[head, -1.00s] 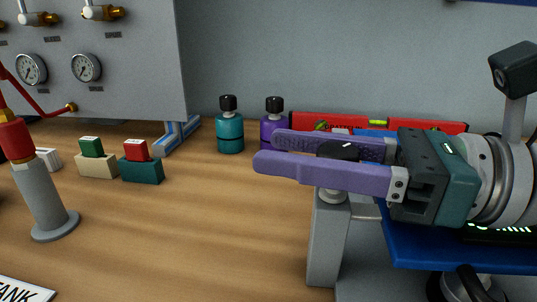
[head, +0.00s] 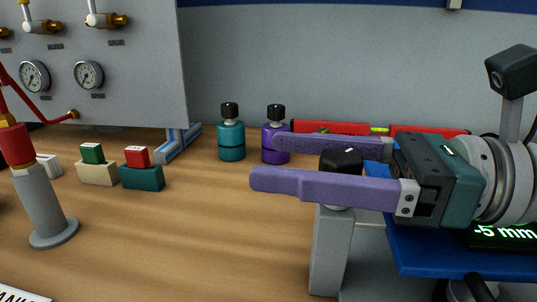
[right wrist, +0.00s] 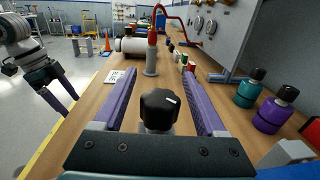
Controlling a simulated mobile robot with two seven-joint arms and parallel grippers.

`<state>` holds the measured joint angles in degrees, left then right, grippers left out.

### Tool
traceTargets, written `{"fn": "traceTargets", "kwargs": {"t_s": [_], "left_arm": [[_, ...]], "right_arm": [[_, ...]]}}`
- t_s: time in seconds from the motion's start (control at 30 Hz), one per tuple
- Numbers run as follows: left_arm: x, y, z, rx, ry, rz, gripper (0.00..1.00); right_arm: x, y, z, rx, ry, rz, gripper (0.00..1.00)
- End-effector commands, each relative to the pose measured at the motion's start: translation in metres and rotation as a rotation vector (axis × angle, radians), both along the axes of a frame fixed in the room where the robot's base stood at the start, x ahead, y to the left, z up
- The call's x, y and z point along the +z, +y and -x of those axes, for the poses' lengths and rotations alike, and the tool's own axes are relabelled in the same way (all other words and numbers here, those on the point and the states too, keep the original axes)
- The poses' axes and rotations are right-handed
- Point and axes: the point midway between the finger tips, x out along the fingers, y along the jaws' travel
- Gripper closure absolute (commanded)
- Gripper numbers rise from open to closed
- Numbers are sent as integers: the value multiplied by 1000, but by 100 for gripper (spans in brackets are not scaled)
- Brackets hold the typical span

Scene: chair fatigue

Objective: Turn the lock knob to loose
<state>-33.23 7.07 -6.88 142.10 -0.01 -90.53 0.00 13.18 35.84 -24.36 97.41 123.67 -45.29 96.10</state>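The lock knob (head: 341,160) is black with a small white mark on top, on a grey post (head: 330,250). In the right wrist view the knob (right wrist: 160,110) sits between the purple fingers of my right gripper (head: 265,160), with a gap on each side. The right gripper is open around the knob, not visibly touching it; its fingertips reach past the knob. My left gripper (right wrist: 58,100) shows only in the right wrist view, at the far left beside the table, its fingers apart and empty.
A blue platform (head: 420,255) with a display reading -5 mm is below my right gripper. Teal (head: 231,140) and purple (head: 272,145) bottles and a red level (head: 345,127) stand behind. A grey cylinder (head: 45,205) and small blocks (head: 142,177) are left; bare wood lies between.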

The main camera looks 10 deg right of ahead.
Motion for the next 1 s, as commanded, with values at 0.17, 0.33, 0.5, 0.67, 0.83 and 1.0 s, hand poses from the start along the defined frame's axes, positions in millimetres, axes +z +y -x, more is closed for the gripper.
{"fn": "traceTargets", "kwargs": {"t_s": [0.17,0.33,0.5,0.67,0.83,1.0], "left_arm": [[0,-2,0,4,0,7,15],[0,-2,0,6,0,8,15],[1,-2,0,6,0,8,15],[10,-2,0,5,0,8,15],[26,-1,0,3,0,4,15],[40,0,0,-1,0,0,15]], "right_arm": [[0,0,0,0,0,-1,26],[0,0,0,0,0,-1,26],[3,0,0,0,-1,-1,26],[23,0,0,0,-5,1,26],[67,0,0,1,-7,3,26],[114,0,0,2,-7,3,26]]}}
